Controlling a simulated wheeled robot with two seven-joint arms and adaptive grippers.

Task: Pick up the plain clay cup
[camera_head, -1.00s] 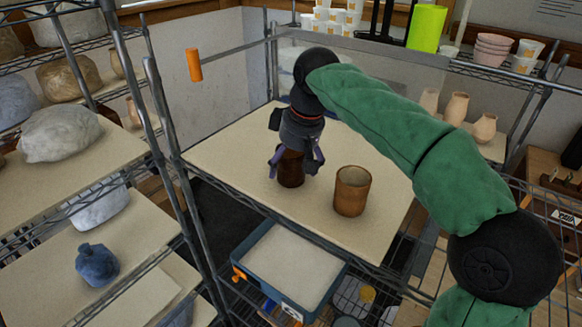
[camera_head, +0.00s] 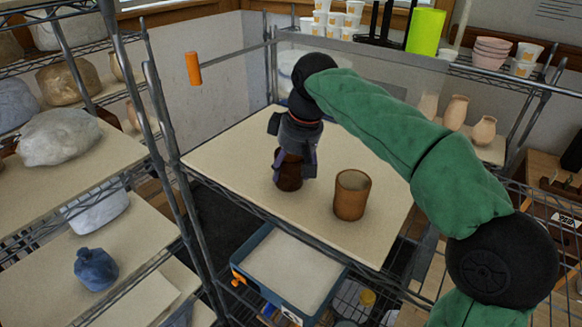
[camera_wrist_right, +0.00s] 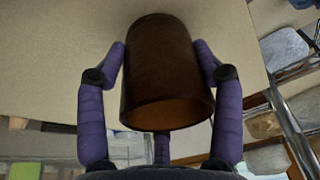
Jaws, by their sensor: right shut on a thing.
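A dark brown cup (camera_head: 288,182) stands upright on the pale shelf board (camera_head: 235,158). My right gripper (camera_head: 294,170) comes down on it from above and is shut on it, with its purple fingers against the sides. In the right wrist view the dark cup (camera_wrist_right: 165,75) sits between the fingers, its opening towards the camera. A lighter brown, mottled cup (camera_head: 351,195) stands free on the same board, just right of the gripper. I cannot tell for sure which of the two is the plain clay cup. My left gripper is not in view.
A wire rack with wrapped clay lumps (camera_head: 58,137) stands at the left. An orange handle (camera_head: 193,68) juts out near a metal post. A blue tub (camera_head: 285,265) sits below the board. Small vases (camera_head: 455,112) stand at the back right. The board's left part is clear.

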